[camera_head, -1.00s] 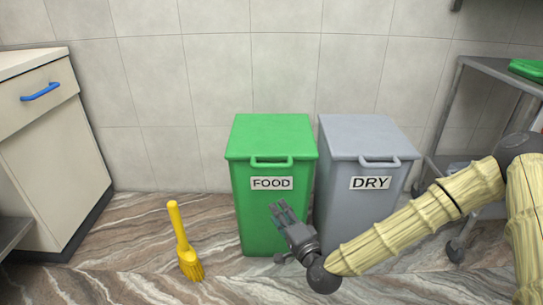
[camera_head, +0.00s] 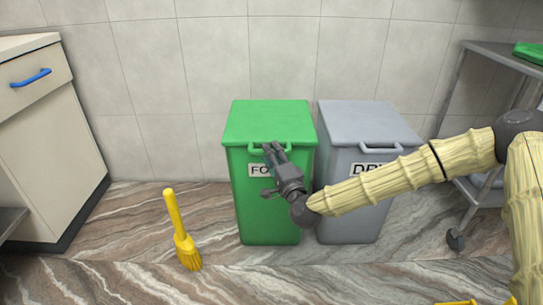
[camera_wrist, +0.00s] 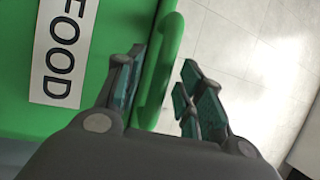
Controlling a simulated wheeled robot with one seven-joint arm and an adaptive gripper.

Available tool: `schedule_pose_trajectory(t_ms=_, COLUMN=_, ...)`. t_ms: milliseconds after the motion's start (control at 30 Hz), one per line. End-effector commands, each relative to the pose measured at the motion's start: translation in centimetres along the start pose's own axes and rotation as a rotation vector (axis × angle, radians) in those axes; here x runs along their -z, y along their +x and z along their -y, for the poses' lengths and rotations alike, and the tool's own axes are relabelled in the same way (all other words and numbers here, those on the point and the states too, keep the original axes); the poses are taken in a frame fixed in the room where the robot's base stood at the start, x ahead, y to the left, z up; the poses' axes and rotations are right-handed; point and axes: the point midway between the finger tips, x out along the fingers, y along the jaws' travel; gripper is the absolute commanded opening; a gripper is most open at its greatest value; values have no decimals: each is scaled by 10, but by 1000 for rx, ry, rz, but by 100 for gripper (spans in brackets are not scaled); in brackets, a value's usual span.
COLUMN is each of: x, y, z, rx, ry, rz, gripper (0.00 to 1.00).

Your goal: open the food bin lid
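The green food bin (camera_head: 262,215) stands against the wall with its lid (camera_head: 268,122) shut. A green loop handle (camera_head: 258,148) sticks out from the lid's front edge. My gripper (camera_head: 272,150) is in front of the bin, at the handle, and covers part of the FOOD label (camera_head: 256,170). In the wrist view my gripper (camera_wrist: 158,90) is open. The handle bar (camera_wrist: 158,75) runs between its fingers, close to the finger by the label; a gap shows on the other side. The label (camera_wrist: 65,50) is at the left of that view.
A grey DRY bin (camera_head: 350,215) stands just right of the food bin, behind my arm. A yellow brush (camera_head: 180,230) stands on the floor to the left. A cabinet (camera_head: 50,150) is at far left and a metal rack (camera_head: 470,120) at right.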

Motion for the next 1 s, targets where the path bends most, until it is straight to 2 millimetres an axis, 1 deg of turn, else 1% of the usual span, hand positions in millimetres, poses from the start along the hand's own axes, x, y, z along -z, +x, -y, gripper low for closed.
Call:
schedule_pose_trajectory(t_ms=100, x=0, y=8, z=0, rx=2, ry=-1, rz=0, gripper=38)
schedule_pose_trajectory(t_ms=200, x=0, y=11, z=1, rx=1, ry=0, rz=0, gripper=38)
schedule_pose_trajectory(t_ms=467, x=1, y=12, z=1, rx=1, ry=0, rz=-1, gripper=38)
schedule_pose_trajectory(t_ms=667, x=1, y=11, z=1, rx=1, ry=-1, rz=-1, gripper=3)
schedule_pose_trajectory(t_ms=700, x=1, y=11, z=1, rx=1, ry=-1, rz=-1, gripper=0)
schedule_pose_trajectory(t_ms=1000, x=1, y=12, z=3, rx=-2, ry=1, rz=0, gripper=0)
